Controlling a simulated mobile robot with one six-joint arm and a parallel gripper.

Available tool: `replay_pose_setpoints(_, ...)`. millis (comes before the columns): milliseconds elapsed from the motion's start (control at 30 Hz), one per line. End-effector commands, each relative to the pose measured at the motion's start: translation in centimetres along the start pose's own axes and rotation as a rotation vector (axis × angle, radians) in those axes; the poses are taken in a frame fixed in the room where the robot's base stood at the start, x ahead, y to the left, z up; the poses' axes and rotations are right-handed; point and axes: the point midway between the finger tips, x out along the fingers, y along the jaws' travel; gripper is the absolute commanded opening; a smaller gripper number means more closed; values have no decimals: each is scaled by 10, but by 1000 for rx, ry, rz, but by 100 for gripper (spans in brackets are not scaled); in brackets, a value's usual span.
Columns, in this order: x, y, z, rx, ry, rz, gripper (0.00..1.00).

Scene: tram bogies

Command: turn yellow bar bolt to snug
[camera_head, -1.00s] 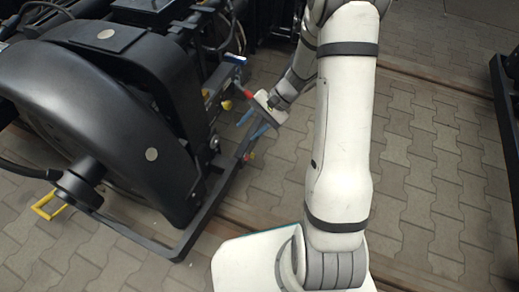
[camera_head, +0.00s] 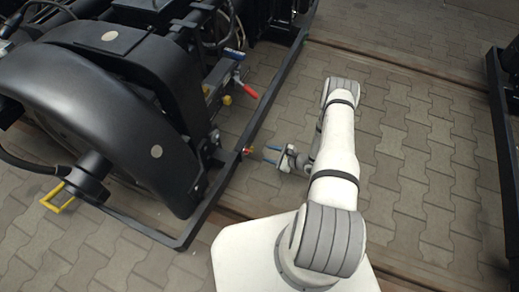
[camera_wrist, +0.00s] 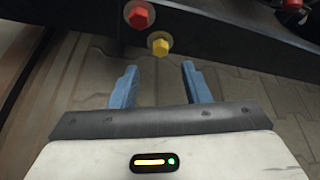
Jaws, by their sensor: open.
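The yellow bar bolt (camera_wrist: 160,46) is a hex head on the dark bar (camera_wrist: 235,38) in the wrist view, with a red bolt (camera_wrist: 139,15) just beyond it to the upper left. In the head view the yellow bolt (camera_head: 248,150) is tiny, on the bar's outer side. My gripper (camera_wrist: 158,75) has two blue fingers spread apart and nothing between them. The yellow bolt stands ahead of the gap between the fingertips, apart from them. In the head view my gripper (camera_head: 270,152) points left toward the bar.
The black bogie with its big wheel cover (camera_head: 90,110) fills the left. A red-handled lever (camera_head: 246,90) and a yellow knob (camera_head: 227,100) sit farther along the bogie. A yellow handle (camera_head: 56,198) is at far left. Paved floor right of the bar is open.

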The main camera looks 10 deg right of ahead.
Motion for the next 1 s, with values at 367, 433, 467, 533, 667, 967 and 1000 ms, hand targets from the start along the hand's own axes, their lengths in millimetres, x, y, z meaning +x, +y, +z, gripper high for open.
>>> replay_pose_setpoints(367,48,3,-7,6,4,-9,43)
replay_pose_setpoints(433,58,3,-7,7,5,-10,43)
replay_pose_setpoints(467,62,3,-7,6,5,-10,43)
replay_pose_setpoints(533,69,2,-7,6,5,-11,43)
replay_pose_setpoints(667,76,1,-6,9,6,-12,43)
replay_pose_setpoints(967,77,1,-6,9,6,-12,40)
replay_pose_setpoints(1000,77,1,-6,9,6,-12,37)
